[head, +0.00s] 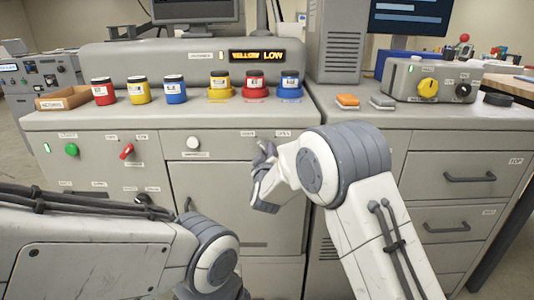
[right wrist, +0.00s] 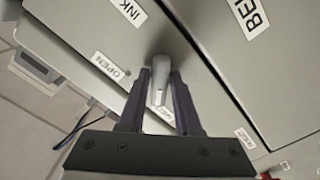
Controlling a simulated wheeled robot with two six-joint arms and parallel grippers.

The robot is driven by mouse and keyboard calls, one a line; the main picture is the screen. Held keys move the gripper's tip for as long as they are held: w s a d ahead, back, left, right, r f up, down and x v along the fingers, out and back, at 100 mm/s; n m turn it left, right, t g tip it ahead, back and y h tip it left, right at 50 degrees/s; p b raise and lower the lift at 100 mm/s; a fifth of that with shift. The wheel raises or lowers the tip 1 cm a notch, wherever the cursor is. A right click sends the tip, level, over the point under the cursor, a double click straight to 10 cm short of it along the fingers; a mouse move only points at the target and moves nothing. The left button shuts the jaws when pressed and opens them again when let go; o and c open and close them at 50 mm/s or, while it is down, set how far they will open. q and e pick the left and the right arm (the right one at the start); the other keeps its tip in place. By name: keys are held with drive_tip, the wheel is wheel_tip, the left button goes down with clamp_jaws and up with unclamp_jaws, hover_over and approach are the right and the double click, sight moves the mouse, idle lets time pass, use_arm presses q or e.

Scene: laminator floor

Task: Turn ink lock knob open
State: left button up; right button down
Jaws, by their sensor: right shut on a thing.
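The ink lock knob (right wrist: 157,84) is a small light-grey lever on the grey cabinet front, near the labels INK (right wrist: 129,11) and OPEN (right wrist: 107,66). My right gripper (right wrist: 161,76) has its two dark fingers on either side of the knob and is shut on it. The knob's exact turn relative to the OPEN label is hard to tell. My left arm comes in from the left; its gripper does not show.
Ink jars, such as a red one (head: 103,92) and a blue one (head: 290,84), stand in a row on the cabinet top. A green button (head: 72,150), a red switch (head: 127,152) and a white knob (head: 193,143) are on the front panel. Drawers (head: 455,174) are at right.

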drive_tip(key=m+b, duration=0.1)
drive_tip(key=m, duration=0.1)
drive_tip(key=m+b, duration=0.1)
drive_tip(key=b, duration=0.1)
drive_tip(key=shift+a+f+m, duration=0.1)
drive_tip(key=shift+f+m, duration=0.1)
drive_tip(key=shift+m, duration=0.2)
drive_tip(key=m+b, duration=0.3)
drive_tip(key=m, duration=0.1)
drive_tip(key=shift+m, duration=0.3)
drive_tip(key=m+b, duration=0.4)
drive_tip(key=m, duration=0.1)
drive_tip(key=shift+a, duration=0.15)
drive_tip(key=shift+r+m+b, duration=0.15)
drive_tip(key=shift+m+b, duration=1.2)
drive_tip(key=shift+m, duration=0.55)
drive_tip(key=c, duration=0.6)
unclamp_jaws()
drive_tip(key=shift+s, duration=0.15)
